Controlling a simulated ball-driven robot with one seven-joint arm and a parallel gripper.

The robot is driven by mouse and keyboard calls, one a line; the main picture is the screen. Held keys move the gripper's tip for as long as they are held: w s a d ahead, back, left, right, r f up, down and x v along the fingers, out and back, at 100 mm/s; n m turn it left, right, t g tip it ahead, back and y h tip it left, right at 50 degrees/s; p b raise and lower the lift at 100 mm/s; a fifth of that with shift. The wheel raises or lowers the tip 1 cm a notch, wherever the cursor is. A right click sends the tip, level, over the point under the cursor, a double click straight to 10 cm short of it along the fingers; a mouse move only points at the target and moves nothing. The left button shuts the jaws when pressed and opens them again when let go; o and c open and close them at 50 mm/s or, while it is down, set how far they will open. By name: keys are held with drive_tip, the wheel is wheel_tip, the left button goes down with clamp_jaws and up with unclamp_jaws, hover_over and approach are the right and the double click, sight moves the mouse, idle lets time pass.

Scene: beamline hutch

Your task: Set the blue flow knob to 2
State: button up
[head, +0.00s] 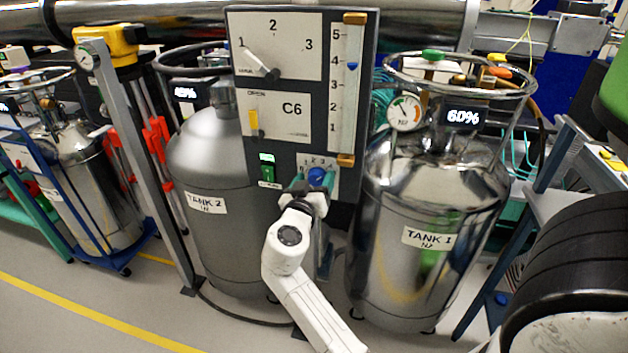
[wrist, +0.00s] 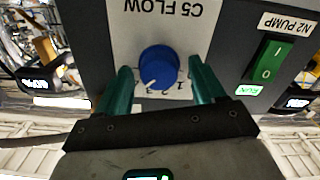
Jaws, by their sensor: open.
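The blue flow knob (wrist: 158,67) is on a white plate (wrist: 120,30) marked C5 FLOW, seen upside down in the wrist view. Its white pointer mark faces lower left there, past the visible 1 and 2, near where a 3 would be; the exact number is hard to read. In the head view the knob (head: 317,176) is low on the dark panel, with small numerals above it. My gripper (wrist: 159,72) is open, with one teal finger on each side of the knob. A gap shows beside the knob; I cannot tell whether either finger touches it.
A green N2 PUMP rocker switch (wrist: 270,60) is beside the knob plate, with a lit RUN label. The dark panel (head: 365,60) also carries a larger dial (head: 268,72), a yellow C6 slider (head: 254,122) and a level gauge. TANK 2 (head: 205,150) and TANK 1 (head: 430,200) flank it.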

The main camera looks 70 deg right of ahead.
drive_tip(key=shift+c, duration=0.5)
drive_tip(key=c, duration=1)
drive_tip(key=shift+o, duration=0.2)
drive_tip(key=shift+n, duration=1.4)
drive_tip(key=n, duration=0.3)
drive_tip(key=shift+w+n, duration=0.1)
drive_tip(key=shift+n, duration=0.3)
drive_tip(key=n+p, duration=0.1)
drive_tip(key=n, duration=0.4)
drive_tip(key=shift+f, duration=0.1)
drive_tip(key=shift+n+p, duration=0.3)
